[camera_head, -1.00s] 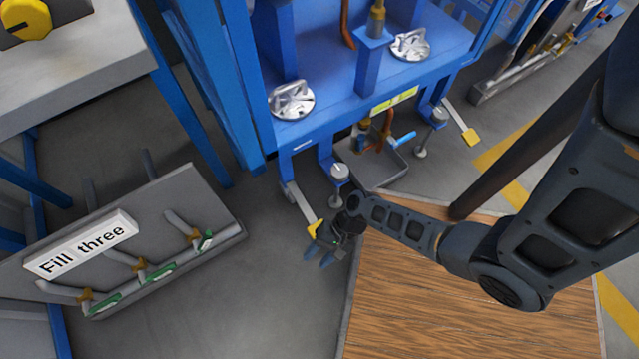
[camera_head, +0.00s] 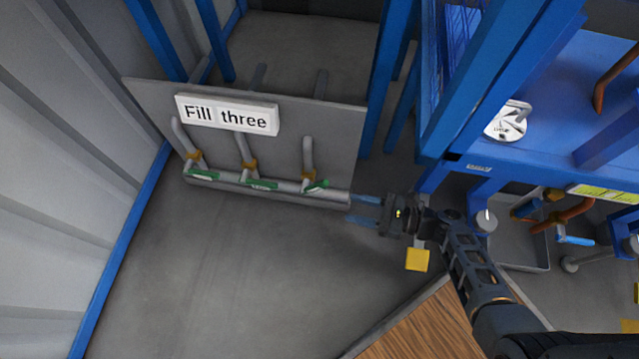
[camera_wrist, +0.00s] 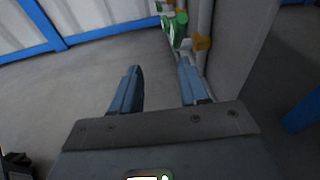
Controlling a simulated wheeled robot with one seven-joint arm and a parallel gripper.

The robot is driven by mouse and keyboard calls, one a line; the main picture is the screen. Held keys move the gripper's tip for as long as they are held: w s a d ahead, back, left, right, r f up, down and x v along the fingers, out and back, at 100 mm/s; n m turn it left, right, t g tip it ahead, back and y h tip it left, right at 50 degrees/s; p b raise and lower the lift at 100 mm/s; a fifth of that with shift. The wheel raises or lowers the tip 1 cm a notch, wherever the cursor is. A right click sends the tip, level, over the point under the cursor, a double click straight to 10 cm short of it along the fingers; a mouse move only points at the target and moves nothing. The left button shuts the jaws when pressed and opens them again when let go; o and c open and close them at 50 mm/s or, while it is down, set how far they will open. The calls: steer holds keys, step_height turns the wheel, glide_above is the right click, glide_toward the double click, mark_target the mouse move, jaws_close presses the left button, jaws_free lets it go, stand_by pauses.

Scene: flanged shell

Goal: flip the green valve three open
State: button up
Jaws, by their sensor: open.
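A grey panel (camera_head: 335,115) bears a white "Fill three" sign (camera_head: 227,114). Several grey pipes with brass fittings run down it to a horizontal pipe. Three green valve handles sit along that pipe: a left one (camera_head: 202,173), a middle one (camera_head: 261,184) and a right one (camera_head: 317,186). The right handle is tilted; the other two lie nearly along the pipe. My gripper (camera_head: 364,209) is open and empty, just right of the pipe's right end, with its fingers pointing left. In the wrist view green handles (camera_wrist: 180,30) show beyond the fingers (camera_wrist: 160,88), close to the right finger.
A blue frame (camera_head: 480,80) with a round metal fitting (camera_head: 508,121) stands to the right. A yellow pad (camera_head: 417,260) lies just below my gripper. A wooden surface (camera_head: 425,325) is at the bottom. The grey floor (camera_head: 230,270) before the panel is clear.

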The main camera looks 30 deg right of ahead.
mark_target(325, 183)
steer(key=w+a+b, duration=0.1)
steer(key=w, duration=0.2)
steer(key=w+a+r+m+t+b, duration=0.1)
steer(key=w, duration=0.2)
steer(key=w+a+m+t, duration=0.1)
steer(key=w, duration=0.3)
steer(key=shift+a+r+y+b, duration=0.25)
steer(key=shift+r+y+b, duration=0.05)
steer(key=shift+r+b, duration=0.1)
jaws_close()
